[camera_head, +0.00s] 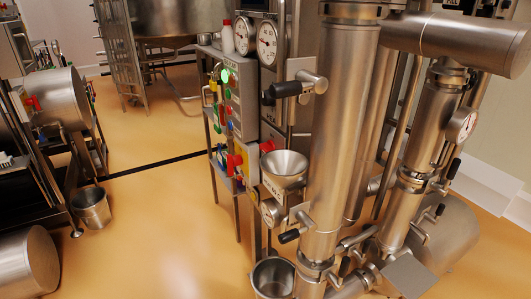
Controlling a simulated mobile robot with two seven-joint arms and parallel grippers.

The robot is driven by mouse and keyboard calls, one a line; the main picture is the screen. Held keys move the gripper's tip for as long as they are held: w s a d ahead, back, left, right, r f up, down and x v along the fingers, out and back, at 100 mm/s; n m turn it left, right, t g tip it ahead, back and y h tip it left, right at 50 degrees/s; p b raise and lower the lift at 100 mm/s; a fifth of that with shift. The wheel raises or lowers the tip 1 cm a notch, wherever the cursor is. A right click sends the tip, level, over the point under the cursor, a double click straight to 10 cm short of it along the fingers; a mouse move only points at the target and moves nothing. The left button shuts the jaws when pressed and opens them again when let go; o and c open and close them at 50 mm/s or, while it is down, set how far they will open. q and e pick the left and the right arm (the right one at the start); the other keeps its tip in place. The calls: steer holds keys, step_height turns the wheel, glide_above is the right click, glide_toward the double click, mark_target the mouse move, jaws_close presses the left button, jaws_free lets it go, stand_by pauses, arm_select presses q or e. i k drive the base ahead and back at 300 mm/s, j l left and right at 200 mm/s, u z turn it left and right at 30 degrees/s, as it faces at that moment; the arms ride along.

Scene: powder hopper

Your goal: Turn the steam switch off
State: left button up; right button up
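A grey control box (241,95) stands left of the tall steel column. Its narrow left side carries a lit green lamp (226,77) and several small coloured controls. I cannot read any label, so I cannot tell which control is the steam switch or how it is set. A red handle (234,162) sits lower down, beside a yellow part. Neither of my grippers is in view.
A tall steel column (340,130) stands right of the box. Black-handled levers (286,89) stick out near it. A steel funnel (284,168) and a bucket (273,279) are below. Another bucket (92,207) is at left. The orange floor (165,225) between is clear.

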mark_target(266, 147)
steer(key=k+z, duration=0.1)
steer(key=z, duration=1.15)
steer(key=j+z, duration=0.25)
steer(key=z, duration=0.15)
steer(key=j+z, duration=0.35)
steer(key=k+j, duration=0.1)
steer(key=j, duration=0.45)
steer(key=k+j, duration=0.1)
steer(key=j, duration=1)
steer(key=k+j, duration=0.15)
steer(key=j, duration=0.4)
steer(key=k+j, duration=0.1)
steer(key=j, duration=0.45)
